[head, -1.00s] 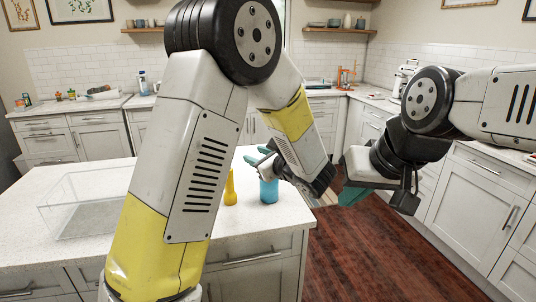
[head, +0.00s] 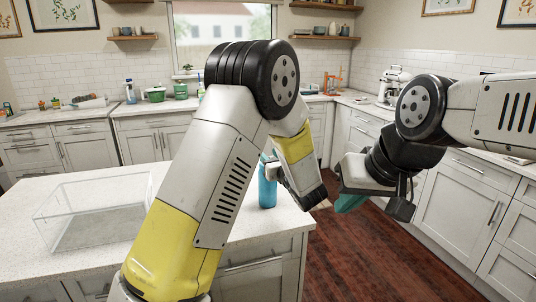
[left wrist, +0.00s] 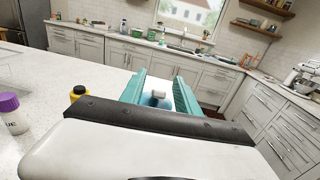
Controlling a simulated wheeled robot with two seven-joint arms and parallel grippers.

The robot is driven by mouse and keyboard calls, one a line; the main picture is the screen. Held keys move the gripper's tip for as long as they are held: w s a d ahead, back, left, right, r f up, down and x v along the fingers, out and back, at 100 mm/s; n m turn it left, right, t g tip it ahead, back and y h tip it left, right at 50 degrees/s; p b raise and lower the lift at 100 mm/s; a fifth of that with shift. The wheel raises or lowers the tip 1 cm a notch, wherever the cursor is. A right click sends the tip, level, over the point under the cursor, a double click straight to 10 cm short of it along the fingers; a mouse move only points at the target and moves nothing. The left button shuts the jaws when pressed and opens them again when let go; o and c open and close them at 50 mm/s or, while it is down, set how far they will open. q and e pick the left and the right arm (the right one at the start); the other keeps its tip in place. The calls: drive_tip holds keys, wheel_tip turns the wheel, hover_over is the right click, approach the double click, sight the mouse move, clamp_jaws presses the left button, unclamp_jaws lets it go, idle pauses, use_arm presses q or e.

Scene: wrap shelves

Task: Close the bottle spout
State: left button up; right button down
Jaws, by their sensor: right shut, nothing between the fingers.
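The blue bottle (head: 267,191) stands upright near the right edge of the white counter. Its pale spout (left wrist: 158,95) shows between my left fingers in the left wrist view; whether the spout is raised or folded is too small to tell. My left gripper (head: 269,163) is at the bottle's top, and its teal fingers (left wrist: 160,90) are spread apart on either side. I cannot tell whether a finger touches the bottle. My right gripper (head: 350,203) is shut and empty, hanging over the floor right of the counter.
A clear open box (head: 98,212) sits at the counter's left. In the left wrist view, a yellow bottle with a black cap (left wrist: 80,91) and a white bottle with a purple cap (left wrist: 12,112) stand left of the gripper. My left arm hides part of the counter in the head view.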

use_arm(q)
drive_tip(key=shift+x, duration=0.8)
clamp_jaws()
drive_tip(key=shift+f, duration=0.1)
drive_tip(key=shift+s+d+f+t+y, duration=0.2)
drive_tip(key=shift+t+y, duration=0.2)
drive_tip(key=shift+t, duration=0.4)
drive_tip(key=shift+s+f+t+y, duration=0.15)
drive_tip(key=shift+t+y, duration=0.2)
drive_tip(key=shift+t, duration=0.6)
drive_tip(key=shift+s+f+t+y, duration=0.2)
drive_tip(key=shift+t+y, duration=0.15)
drive_tip(key=shift+t, duration=0.6)
